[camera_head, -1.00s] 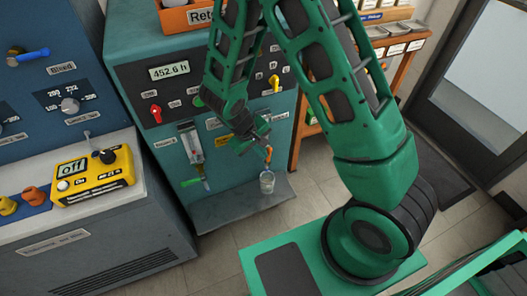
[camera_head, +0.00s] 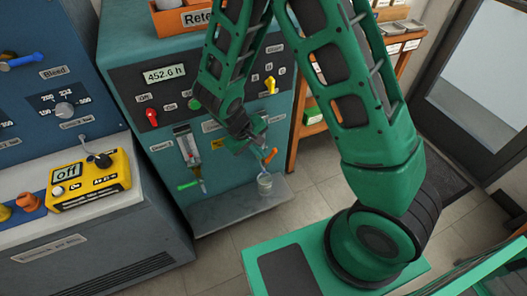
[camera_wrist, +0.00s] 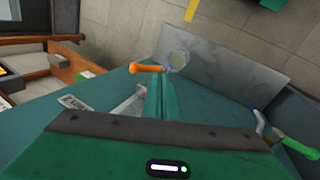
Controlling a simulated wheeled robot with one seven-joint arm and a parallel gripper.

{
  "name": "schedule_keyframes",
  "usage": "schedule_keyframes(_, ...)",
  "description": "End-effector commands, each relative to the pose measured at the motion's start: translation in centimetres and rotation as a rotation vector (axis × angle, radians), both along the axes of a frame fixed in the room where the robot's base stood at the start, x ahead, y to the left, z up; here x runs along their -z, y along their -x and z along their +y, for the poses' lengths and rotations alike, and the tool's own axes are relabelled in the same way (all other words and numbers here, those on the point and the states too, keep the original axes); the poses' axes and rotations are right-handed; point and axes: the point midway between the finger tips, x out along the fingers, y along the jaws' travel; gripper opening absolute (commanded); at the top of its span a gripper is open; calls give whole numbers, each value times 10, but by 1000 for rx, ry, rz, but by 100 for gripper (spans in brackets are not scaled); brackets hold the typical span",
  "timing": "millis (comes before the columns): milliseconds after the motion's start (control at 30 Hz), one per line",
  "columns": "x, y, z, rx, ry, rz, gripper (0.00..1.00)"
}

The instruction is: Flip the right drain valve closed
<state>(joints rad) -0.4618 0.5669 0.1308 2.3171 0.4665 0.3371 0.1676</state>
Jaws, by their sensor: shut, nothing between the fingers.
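The right drain valve has an orange handle (camera_head: 270,156) at the lower right of the teal cabinet front. It slants up to the right in the head view. In the wrist view the orange handle (camera_wrist: 146,68) lies crosswise, just beyond my fingertips. The closed fingers (camera_wrist: 160,82) show in the wrist view. The valve body is partly hidden.
The left drain valve has a green handle (camera_head: 187,185) under a gauge tube (camera_head: 187,148). The grey shelf (camera_head: 225,212) sticks out below both valves. Red (camera_head: 152,117) and yellow (camera_head: 270,86) knobs sit higher on the panel. Floor is free to the right.

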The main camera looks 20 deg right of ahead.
Motion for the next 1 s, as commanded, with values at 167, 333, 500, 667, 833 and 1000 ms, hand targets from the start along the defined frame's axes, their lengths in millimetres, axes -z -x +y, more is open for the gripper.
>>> schedule_keyframes(167, -32, 1, -5, 1, -1, -5, 0)
schedule_keyframes(333, -61, 3, -10, 2, -1, -5, 0)
schedule_keyframes(500, -83, 4, -15, 3, -1, -3, 0)
schedule_keyframes(667, -95, 5, -19, 5, 0, -2, 0)
schedule_keyframes(833, -99, 6, -20, 4, 1, -1, 0)
schedule_keyframes(1000, -99, 6, -20, 4, 1, -1, 0)
